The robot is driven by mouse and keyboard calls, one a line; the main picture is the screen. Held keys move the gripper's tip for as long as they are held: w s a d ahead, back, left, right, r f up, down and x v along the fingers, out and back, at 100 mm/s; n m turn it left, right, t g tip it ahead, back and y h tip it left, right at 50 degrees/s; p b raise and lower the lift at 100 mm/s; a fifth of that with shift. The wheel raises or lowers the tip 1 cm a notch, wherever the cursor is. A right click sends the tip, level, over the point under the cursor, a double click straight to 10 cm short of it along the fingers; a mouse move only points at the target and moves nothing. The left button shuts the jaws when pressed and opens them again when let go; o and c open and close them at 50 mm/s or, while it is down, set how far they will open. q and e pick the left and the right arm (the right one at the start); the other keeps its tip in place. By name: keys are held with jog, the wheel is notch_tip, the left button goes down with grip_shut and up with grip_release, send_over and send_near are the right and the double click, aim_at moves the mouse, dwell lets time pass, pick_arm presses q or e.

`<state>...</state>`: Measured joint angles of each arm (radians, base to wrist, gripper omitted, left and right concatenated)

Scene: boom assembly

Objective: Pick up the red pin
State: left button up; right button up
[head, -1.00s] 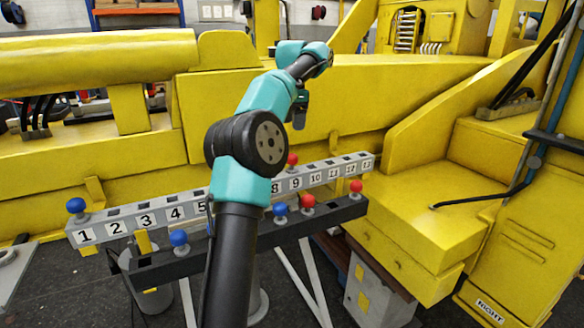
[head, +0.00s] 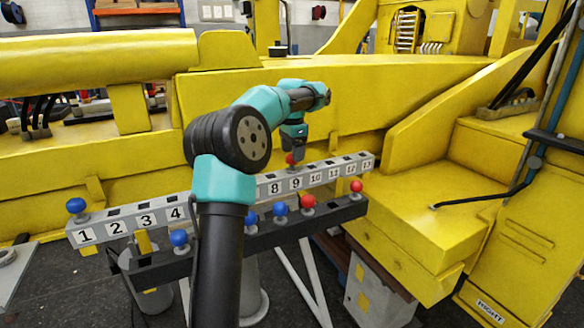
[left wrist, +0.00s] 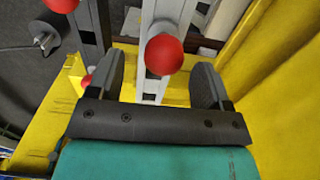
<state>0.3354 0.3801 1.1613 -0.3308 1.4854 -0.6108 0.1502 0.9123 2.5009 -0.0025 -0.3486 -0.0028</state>
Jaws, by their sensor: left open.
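My left gripper (head: 292,153) is open above the numbered grey rail (head: 329,172), near number 9. A red ball-headed pin (head: 290,160) stands on that rail just under it, partly hidden by the gripper. In the left wrist view the red pin (left wrist: 164,54) shows between the two spread fingers of my gripper (left wrist: 163,80), with no visible contact. Two more red pins, one nearer (head: 308,201) and one farther right (head: 356,186), stand on the black rail (head: 331,213). My right gripper is not in view.
A blue pin (head: 76,206) stands near number 1 on the grey rail. Several blue pins, such as one at the left (head: 179,238), stand on the black rail. A large yellow machine body (head: 400,95) rises close behind the rails.

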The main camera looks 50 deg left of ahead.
aim_at(292, 164)
pick_arm(q)
jog(key=shift+f, duration=0.1)
jog(key=shift+w+a+f, duration=0.1)
jog(key=shift+f, duration=1.15)
jog(key=shift+a+f, duration=0.1)
jog(key=shift+f, duration=1.15)
jog(key=shift+c, duration=0.3)
jog(key=c, duration=1.1)
